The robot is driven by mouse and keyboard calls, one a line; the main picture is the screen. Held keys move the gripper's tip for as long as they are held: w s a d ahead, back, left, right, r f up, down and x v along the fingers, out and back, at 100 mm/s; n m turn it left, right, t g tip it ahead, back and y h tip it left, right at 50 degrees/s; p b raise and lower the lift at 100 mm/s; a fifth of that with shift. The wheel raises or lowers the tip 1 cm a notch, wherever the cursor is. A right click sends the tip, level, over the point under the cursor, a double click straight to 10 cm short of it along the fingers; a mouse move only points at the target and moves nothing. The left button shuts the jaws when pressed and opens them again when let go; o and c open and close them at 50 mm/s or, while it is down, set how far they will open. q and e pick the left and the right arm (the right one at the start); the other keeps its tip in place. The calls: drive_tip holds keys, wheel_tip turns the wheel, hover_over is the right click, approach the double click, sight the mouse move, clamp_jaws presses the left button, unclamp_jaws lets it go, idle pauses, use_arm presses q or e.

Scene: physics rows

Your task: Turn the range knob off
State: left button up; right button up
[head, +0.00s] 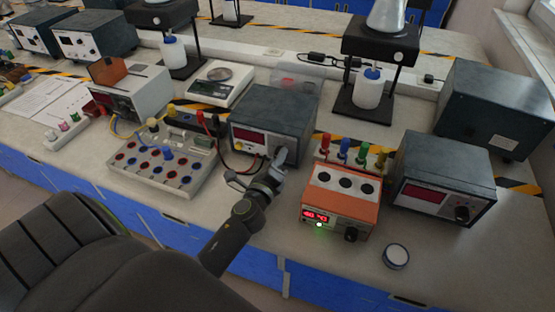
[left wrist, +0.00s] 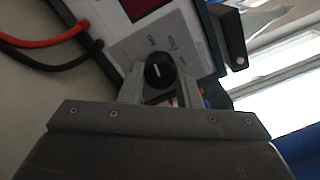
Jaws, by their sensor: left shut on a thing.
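The dark meter (head: 268,118) with a red display stands in the middle of the bench in the head view. My left gripper (head: 274,166) reaches up to the right side of its front panel and hides the knob there. In the left wrist view the black round range knob (left wrist: 159,70), with a white pointer line, sits between the two fingers of my left gripper (left wrist: 160,84). The fingers are shut on it from both sides. My right gripper is not in view.
Red and black leads (left wrist: 60,40) run close beside the gripper. An orange power supply (head: 340,200) with lit digits stands to the right, with coloured plugs behind it. A grey socket box (head: 205,178) stands to the left. Bare bench lies in front of the meter.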

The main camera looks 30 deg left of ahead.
use_arm(q)
drive_tip(key=o, duration=1)
drive_tip(key=shift+c, duration=0.2)
drive_tip(key=b+v, duration=0.2)
drive_tip(key=v, duration=1.4)
drive_tip(key=shift+d+f, duration=0.1)
drive_tip(key=shift+s+d+b, duration=0.2)
drive_tip(key=shift+s+b, duration=0.2)
drive_tip(key=shift+s, duration=0.3)
